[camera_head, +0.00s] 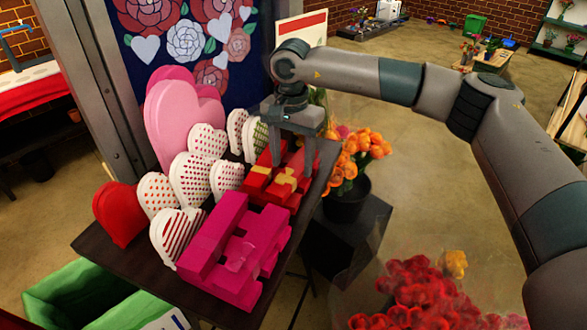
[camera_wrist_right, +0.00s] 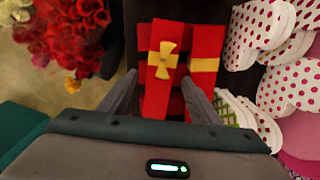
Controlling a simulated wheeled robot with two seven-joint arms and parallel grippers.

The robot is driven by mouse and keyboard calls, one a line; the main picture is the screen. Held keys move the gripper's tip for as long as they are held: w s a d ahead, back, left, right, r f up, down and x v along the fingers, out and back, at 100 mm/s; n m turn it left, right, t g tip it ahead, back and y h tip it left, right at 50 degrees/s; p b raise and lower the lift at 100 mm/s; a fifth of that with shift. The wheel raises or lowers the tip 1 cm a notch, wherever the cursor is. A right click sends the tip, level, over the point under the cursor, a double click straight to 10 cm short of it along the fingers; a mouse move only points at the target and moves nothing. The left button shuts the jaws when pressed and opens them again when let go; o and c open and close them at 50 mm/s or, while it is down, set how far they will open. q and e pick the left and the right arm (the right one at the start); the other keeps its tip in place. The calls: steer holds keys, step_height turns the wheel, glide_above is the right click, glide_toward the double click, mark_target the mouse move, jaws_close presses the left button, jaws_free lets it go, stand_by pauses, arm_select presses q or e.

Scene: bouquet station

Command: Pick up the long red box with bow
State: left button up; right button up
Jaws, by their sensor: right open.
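The long red box with a gold bow (camera_wrist_right: 158,92) lies in the wrist view between the two fingers of my right gripper (camera_wrist_right: 160,80). In the head view the red box with its bow (camera_head: 286,182) is on the dark table, partly hidden by the right gripper (camera_head: 292,160). The gripper points down over it, open, with one finger on each side. I cannot tell whether the fingers touch it. A second red box with a gold band (camera_wrist_right: 205,65) lies close beside it. My left gripper is not in view.
Bright pink boxes (camera_head: 235,250) lie at the front of the dark table (camera_head: 120,262). Several patterned heart boxes (camera_head: 190,178) and a large pink heart (camera_head: 180,115) stand to the left. Orange flowers in a black pot (camera_head: 347,200) stand close on the right.

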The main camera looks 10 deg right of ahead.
mark_target(294, 174)
steer(key=shift+f+p, duration=0.45)
steer(key=shift+f, duration=1)
steer(key=c, duration=1.2)
